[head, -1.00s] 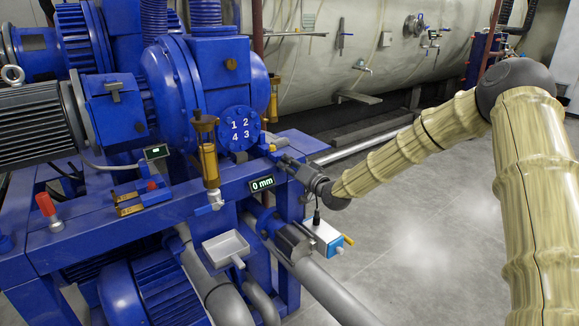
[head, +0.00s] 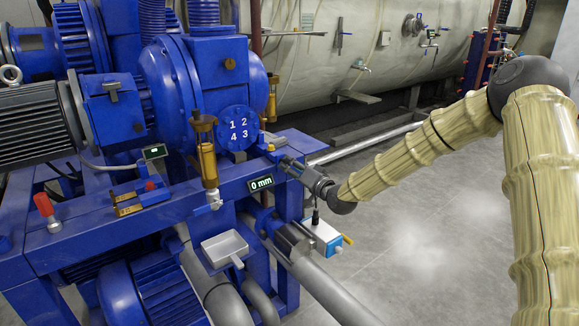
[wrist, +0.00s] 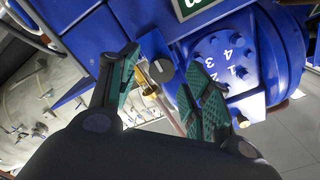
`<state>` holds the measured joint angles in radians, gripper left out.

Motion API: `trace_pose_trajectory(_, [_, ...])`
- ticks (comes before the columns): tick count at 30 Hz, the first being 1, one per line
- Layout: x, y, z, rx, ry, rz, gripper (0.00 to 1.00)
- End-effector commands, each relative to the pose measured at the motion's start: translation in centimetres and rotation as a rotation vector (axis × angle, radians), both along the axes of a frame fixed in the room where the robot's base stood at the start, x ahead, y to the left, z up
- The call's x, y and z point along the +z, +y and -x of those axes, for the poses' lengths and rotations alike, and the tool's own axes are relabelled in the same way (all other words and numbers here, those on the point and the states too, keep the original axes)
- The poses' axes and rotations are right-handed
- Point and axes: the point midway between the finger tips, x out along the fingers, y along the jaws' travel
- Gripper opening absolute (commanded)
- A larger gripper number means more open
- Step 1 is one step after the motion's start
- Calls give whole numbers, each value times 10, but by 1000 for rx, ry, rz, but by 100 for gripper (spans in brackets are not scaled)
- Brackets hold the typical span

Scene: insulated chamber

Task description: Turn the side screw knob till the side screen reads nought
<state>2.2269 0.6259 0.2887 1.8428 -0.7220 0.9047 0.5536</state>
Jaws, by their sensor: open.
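The screen on the blue frame's front rail (head: 261,183) reads "0 mm" in the head view. A second small screen (head: 154,151) stands further left, too small to read. My gripper (head: 286,164) is at the right end of the rail, just right of the "0 mm" screen. In the wrist view my gripper (wrist: 160,76) has its green-padded fingers apart. A round grey knob with a pale line (wrist: 162,70) shows between the fingertips, with visible gaps on both sides. In the head view I cannot make out this knob near my gripper.
A blue round cover marked 1 to 4 (head: 238,128) sits behind the rail. A brass cylinder (head: 208,150) stands on the rail. A small white tray (head: 225,248) and a white-blue box (head: 322,235) are below. Grey floor (head: 440,240) is open on the right.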

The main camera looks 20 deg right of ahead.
Motion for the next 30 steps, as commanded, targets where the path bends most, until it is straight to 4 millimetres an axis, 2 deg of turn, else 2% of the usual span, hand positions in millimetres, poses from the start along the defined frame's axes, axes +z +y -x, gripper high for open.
trace_pose_trajectory(9, [1, -21, 55, -1, 0, -4, 49])
trace_pose_trajectory(15, [1, -31, 79, -4, -1, -3, 49])
trace_pose_trajectory(21, [0, -33, 88, -1, 0, -3, 49])
trace_pose_trajectory(30, [0, -33, 89, -1, -1, -2, 49])
